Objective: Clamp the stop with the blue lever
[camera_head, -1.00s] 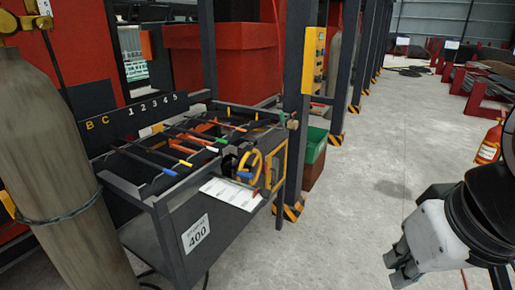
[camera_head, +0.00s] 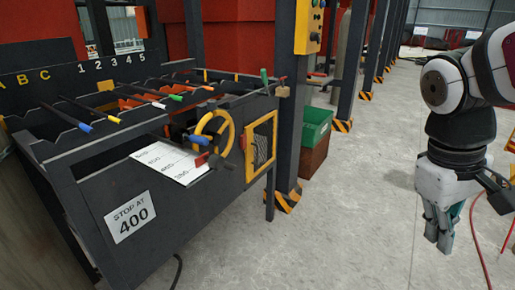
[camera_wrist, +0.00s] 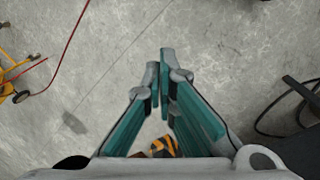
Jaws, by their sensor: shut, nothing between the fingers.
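The blue lever (camera_head: 199,138) is a short blue handle on the front of the dark bench (camera_head: 180,215), beside a yellow handwheel (camera_head: 213,133). A red knob (camera_head: 201,159) sits just below it, over a white sheet with a number scale (camera_head: 160,160). I cannot clearly make out the stop among the dark parts there, or whether it is clamped. My gripper (camera_head: 440,248) hangs pointing down over the bare floor, well to the right of the bench. Its fingers (camera_wrist: 167,54) are shut and empty in the wrist view.
A plate on the bench reads "STOP AT 400" (camera_head: 130,216). Several colour-tipped rods (camera_head: 130,97) lie across the bench top. A dark post (camera_head: 293,100) and a green bin (camera_head: 315,127) stand beyond it. Floor between bench and gripper is clear. A red hose (camera_head: 480,240) lies at right.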

